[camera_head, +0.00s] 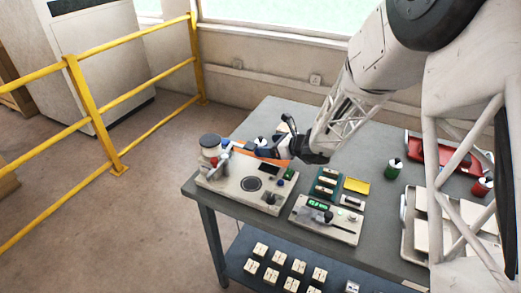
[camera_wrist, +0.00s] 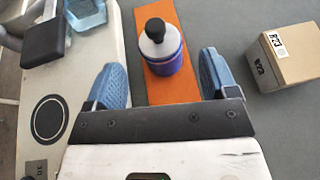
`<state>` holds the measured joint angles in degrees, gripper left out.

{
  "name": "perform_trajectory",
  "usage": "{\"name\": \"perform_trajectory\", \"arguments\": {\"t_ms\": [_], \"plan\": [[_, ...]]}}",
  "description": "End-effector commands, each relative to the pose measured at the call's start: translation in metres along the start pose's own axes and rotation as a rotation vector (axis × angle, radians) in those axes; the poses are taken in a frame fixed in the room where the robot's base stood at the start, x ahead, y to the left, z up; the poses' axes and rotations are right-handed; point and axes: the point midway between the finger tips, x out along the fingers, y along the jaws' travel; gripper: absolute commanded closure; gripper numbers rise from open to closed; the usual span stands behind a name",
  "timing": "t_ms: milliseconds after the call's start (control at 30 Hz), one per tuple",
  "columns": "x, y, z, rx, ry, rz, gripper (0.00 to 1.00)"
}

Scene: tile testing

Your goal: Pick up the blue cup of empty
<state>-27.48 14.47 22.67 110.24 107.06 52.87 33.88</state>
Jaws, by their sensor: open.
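The blue cup (camera_wrist: 163,64) stands on an orange mat (camera_wrist: 178,88) in the wrist view, with a white and black piece at its top. My gripper (camera_wrist: 162,82) is open, with one blue finger on each side and the cup ahead, between their lines. Clear gaps show between the cup and both fingers. In the head view, the blue cup (camera_head: 261,149) is small beside my gripper's end, on the far side of the test devices. My gripper's fingers are hard to make out there.
A cream test device (camera_wrist: 97,40) lies close left of my gripper and a labelled cardboard box (camera_wrist: 288,57) to the right. On the grey table (camera_head: 285,112) are a second device (camera_head: 338,232), a green cup (camera_head: 395,169), a red cup (camera_head: 481,188) and a red tray (camera_head: 437,150).

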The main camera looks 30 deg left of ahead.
Motion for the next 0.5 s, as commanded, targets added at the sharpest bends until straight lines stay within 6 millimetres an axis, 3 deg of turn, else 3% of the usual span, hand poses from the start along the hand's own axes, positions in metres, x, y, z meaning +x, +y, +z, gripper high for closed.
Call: {"name": "perform_trajectory", "arguments": {"t_ms": [233,500], "plan": [[0.009,0.0,0.001,-0.001,0.0,0.001,0.21],[0.036,0.0,0.002,0.001,0.001,0.001,0.21]]}}
